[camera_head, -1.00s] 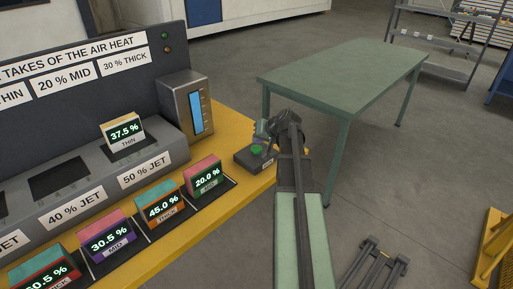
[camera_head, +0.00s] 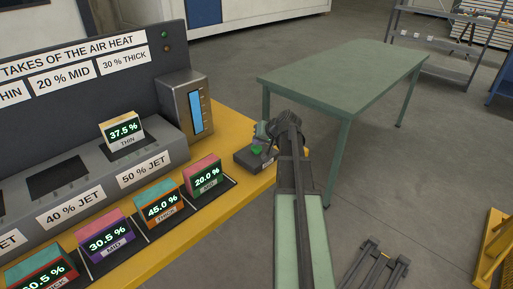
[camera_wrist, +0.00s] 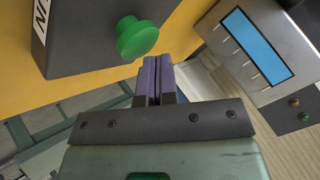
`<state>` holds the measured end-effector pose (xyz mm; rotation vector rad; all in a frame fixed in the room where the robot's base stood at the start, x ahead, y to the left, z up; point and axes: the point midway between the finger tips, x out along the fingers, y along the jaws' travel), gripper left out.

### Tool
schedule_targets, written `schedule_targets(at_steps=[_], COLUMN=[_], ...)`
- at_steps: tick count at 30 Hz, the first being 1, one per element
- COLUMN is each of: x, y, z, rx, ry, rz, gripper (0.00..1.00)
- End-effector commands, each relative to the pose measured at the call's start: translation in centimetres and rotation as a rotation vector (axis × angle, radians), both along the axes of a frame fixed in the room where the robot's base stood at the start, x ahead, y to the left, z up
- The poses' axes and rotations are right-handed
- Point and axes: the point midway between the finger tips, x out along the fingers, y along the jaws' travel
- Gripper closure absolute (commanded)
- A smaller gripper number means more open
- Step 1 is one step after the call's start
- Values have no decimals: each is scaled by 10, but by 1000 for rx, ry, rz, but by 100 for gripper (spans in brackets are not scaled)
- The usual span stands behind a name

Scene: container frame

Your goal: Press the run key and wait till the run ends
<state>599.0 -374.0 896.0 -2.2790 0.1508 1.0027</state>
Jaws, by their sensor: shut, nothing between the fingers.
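The run key is likely the green mushroom-shaped button on a dark box (camera_head: 243,160) at the right end of the yellow bench. The green button (camera_head: 257,150) is partly crowded by my gripper in the head view. In the wrist view the green button (camera_wrist: 137,38) stands out from the box, just above and left of the fingertips. My gripper (camera_wrist: 157,62) is shut, its two purple fingers together with nothing between them. The fingertips look close to the button but apart from it in the wrist view.
A metal unit with a blue screen (camera_head: 196,110) stands behind the box. Blocks with percent displays sit along the bench front; a 37.5 % THIN block (camera_head: 122,133) sits on the 50 % JET place. A green table (camera_head: 345,75) stands behind my arm.

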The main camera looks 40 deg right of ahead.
Motion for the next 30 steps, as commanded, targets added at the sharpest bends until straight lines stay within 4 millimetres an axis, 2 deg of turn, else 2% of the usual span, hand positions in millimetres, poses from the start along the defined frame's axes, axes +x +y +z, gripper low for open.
schedule_targets(at_steps=[30], x=[0], y=[0], z=[-8], rx=[0], ry=[0], rz=[0], gripper=[100])
